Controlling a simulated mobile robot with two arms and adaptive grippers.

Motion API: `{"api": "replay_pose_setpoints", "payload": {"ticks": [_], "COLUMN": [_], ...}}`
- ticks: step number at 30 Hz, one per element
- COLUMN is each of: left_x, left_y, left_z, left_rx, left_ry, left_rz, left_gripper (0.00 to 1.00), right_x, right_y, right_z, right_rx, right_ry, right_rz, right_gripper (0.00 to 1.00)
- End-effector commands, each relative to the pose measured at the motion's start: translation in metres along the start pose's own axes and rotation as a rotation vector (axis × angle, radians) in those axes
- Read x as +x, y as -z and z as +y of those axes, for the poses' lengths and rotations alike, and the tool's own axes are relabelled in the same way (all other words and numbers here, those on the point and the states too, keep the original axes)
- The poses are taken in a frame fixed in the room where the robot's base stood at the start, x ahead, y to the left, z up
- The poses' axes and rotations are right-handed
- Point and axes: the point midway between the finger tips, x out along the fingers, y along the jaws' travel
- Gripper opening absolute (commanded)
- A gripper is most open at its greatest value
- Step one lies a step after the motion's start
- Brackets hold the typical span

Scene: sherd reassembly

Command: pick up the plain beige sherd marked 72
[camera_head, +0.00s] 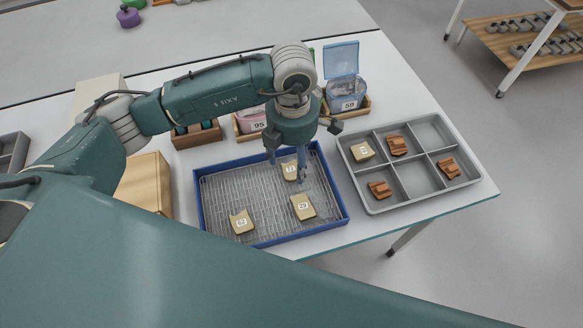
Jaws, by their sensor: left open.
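A plain beige sherd (290,174) with a white label that looks like 72 lies on the mesh floor of the blue-rimmed tray (198,205), toward its back right. My left gripper (287,167) points down over this sherd, open, with one finger on either side of it in the picture. I cannot tell whether the fingers touch it. The gripper hides part of the sherd's surroundings. My right gripper is not in view.
Two other beige sherds lie in the tray: one marked 29 (303,208) and one apparently marked 62 (241,223). A grey compartment tray (376,208) at the right holds a beige sherd (362,151) and several brown ones. A blue-lidded box (345,90) marked 59 stands behind.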

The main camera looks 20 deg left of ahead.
Motion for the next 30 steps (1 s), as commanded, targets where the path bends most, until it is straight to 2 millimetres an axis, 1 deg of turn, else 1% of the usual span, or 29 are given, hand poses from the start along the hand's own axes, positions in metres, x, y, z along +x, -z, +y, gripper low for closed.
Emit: {"api": "replay_pose_setpoints", "payload": {"ticks": [1,2,3,6,9,15,20,21,23,30], "left_x": [0.007,0.011,0.018,0.03,0.034,0.035,0.035,0.035,0.035,0.034], "left_y": [0.003,0.003,0.003,0.002,0.002,0.002,0.002,0.002,0.002,0.002], "left_z": [-0.001,-0.001,0.0,0.0,0.001,0.001,0.0,0.0,0.0,0.001], "left_rx": [-0.001,-0.001,-0.001,0.0,0.001,0.001,0.001,0.001,0.001,0.001], "left_ry": [0.003,0.004,0.002,0.002,0.0,0.0,0.0,0.0,0.0,0.0], "left_rz": [0.005,0.005,0.005,0.003,0.001,0.001,0.001,0.001,0.001,0.0], "left_gripper": [0.62,0.62,0.62,0.62,0.62,0.62,0.31,0.23,0.12,0.12], "right_x": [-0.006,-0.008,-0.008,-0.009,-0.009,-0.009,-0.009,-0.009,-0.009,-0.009], "right_y": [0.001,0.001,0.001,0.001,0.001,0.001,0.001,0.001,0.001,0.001], "right_z": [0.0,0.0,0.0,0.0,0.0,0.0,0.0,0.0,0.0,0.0], "right_rx": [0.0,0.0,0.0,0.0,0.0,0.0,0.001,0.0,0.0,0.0], "right_ry": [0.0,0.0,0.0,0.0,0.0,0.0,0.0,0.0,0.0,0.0], "right_rz": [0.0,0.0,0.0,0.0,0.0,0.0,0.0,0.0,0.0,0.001], "right_gripper": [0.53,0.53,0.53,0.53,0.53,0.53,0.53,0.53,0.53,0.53]}}
